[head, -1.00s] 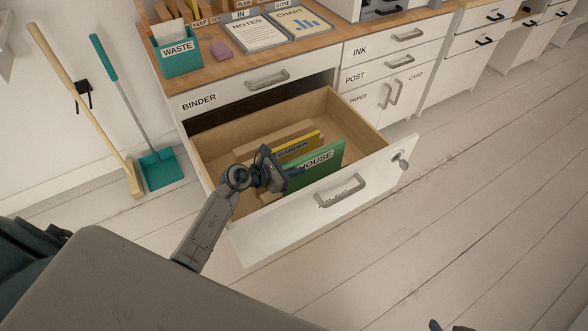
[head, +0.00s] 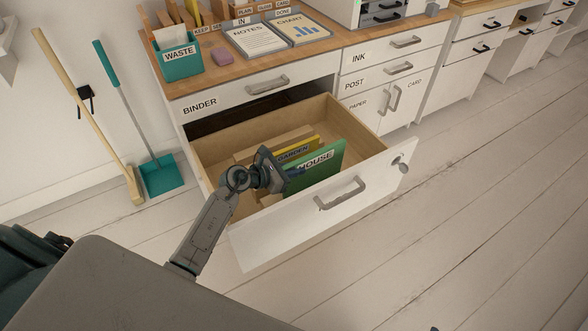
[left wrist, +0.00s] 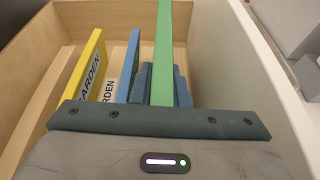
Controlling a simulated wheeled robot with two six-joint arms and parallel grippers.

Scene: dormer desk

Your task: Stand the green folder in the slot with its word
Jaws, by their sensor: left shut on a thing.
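The green folder (head: 322,165), labelled HOUSE, stands upright in the open drawer (head: 372,140), close to its front panel. My left gripper (left wrist: 163,90) is shut on the green folder, with one blue finger on each side in the left wrist view. The yellow folder (head: 300,148), labelled GARDEN, stands behind it. In the left wrist view a thin blue upright panel (left wrist: 129,65) stands between the yellow and green folders. A GARDEN label (left wrist: 113,86) lies beside the yellow folder. The green folder's lower edge is hidden. My right gripper is not clearly in view.
The drawer's front panel (head: 290,225) and wooden sides surround the folders. A desk top above holds a teal WASTE bin (head: 178,60) and trays. A broom (head: 85,110) and a dustpan (head: 162,175) lean left. The floor at right is clear.

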